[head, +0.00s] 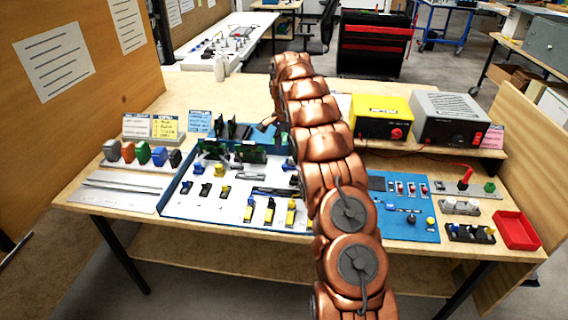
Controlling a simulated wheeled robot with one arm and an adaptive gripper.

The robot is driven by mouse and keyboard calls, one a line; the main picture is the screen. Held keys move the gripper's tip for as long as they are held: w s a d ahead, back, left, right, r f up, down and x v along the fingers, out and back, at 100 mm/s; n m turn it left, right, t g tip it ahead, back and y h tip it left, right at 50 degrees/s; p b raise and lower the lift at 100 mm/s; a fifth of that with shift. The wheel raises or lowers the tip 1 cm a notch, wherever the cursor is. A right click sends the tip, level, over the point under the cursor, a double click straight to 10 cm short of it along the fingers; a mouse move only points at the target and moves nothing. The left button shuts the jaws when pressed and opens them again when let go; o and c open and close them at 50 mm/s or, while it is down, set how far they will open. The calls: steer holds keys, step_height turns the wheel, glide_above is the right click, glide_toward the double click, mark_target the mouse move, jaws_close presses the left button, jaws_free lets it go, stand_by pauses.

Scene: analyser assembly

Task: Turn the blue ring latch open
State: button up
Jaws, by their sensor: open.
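I cannot pick out the blue ring latch with certainty. A round blue part (159,156) stands in a row of coloured round parts at the left of the bench. A small blue knob (390,207) sits on the blue panel (425,235) right of my arm. My copper arm rises across the picture and bends over the back of the bench. Its end and my gripper are hidden behind its own links.
A yellow box (382,112) and a grey box (450,115) stand on a shelf at the back right. A red tray (517,230) is at the right front edge. Several upright black and green parts stand at the board's back. A wooden wall borders the left.

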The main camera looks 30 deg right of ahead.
mark_target(284, 165)
step_height(284, 165, down, 7)
steer(key=shift+f+p, duration=0.2)
steer(key=shift+p, duration=0.55)
steer(key=shift+c, duration=0.4)
jaws_close()
